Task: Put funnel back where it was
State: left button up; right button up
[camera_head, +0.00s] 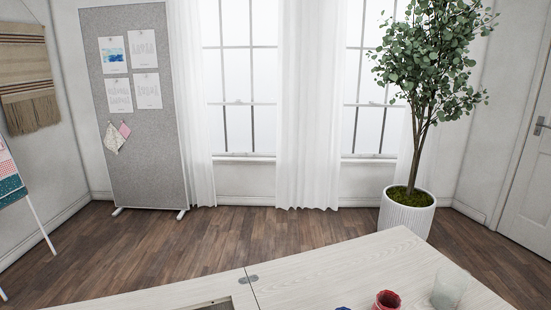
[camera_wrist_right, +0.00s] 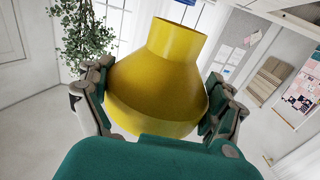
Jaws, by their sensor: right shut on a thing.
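The yellow funnel (camera_wrist_right: 160,85) fills the middle of the right wrist view, with its narrower neck toward the top of the picture. My right gripper (camera_wrist_right: 160,95) is shut on the funnel, with one finger on each side of its wide body. In the head view neither the funnel nor either gripper shows. The wooden table top (camera_head: 340,270) shows at the bottom of the head view. I cannot tell from these views how far the funnel is from the table.
A red cup-like object (camera_head: 386,300) and a clear glass (camera_head: 449,288) stand at the table's right end. A dark opening (camera_head: 215,305) is at the bottom edge, near a hinge. A potted tree (camera_head: 407,212) stands behind the table.

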jog(key=shift+s+r, duration=0.2)
jog(key=shift+s, duration=0.05)
jog(key=shift+w, duration=0.1)
dwell(0.4)
jog(key=w+d+f, duration=0.1)
jog(key=w+d, duration=1.1)
jog(key=w, duration=0.2)
jog(key=shift+f, duration=0.4)
jog(key=shift+w, duration=0.1)
